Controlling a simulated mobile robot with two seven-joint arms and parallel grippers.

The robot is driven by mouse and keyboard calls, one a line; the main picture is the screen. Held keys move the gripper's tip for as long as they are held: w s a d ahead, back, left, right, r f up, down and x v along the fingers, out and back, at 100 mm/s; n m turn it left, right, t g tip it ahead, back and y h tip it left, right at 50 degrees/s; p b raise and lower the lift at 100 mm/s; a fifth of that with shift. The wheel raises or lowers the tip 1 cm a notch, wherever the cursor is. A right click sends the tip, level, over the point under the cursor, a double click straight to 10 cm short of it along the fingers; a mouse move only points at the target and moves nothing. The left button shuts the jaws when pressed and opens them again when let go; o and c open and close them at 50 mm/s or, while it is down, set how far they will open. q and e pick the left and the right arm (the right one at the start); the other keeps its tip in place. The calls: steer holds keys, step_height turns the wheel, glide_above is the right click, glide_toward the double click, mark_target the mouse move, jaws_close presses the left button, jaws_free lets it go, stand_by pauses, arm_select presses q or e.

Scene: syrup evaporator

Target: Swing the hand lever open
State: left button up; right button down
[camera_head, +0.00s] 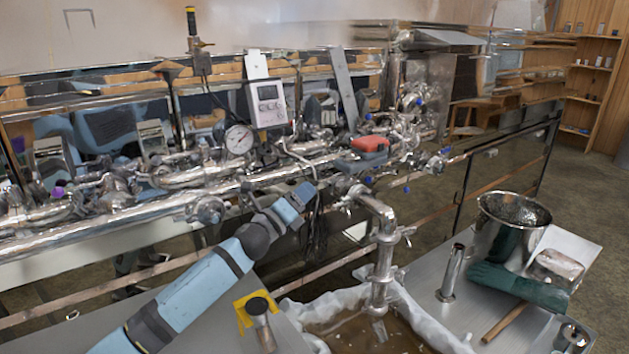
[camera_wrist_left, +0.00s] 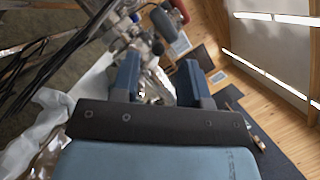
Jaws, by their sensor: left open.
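A red handle (camera_head: 369,143), which looks like the hand lever, sits on the metal pipework right of the middle in the head view. A red part (camera_wrist_left: 181,10), seemingly the same handle, shows at the top edge in the left wrist view. My left gripper (camera_head: 300,195) is at the end of the blue arm, below and left of the red handle and apart from it. In the wrist view its two blue fingers (camera_wrist_left: 159,78) stand apart, with shiny metal fittings beyond them and nothing clearly held. My right gripper does not show.
A vertical metal pipe (camera_head: 384,265) drops into a cloth-lined basin (camera_head: 440,335). A steel pot (camera_head: 510,225) and green glove (camera_head: 520,287) rest on the right table. A dial gauge (camera_head: 239,139) and grey meter (camera_head: 267,103) stand along the pipes. Dark cables hang beside my gripper.

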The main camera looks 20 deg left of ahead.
mark_target(315, 183)
arm_select(q)
steer(key=x, duration=0.5)
steer(key=shift+f+p, duration=0.1)
steer(key=shift+p, duration=0.2)
jaws_close()
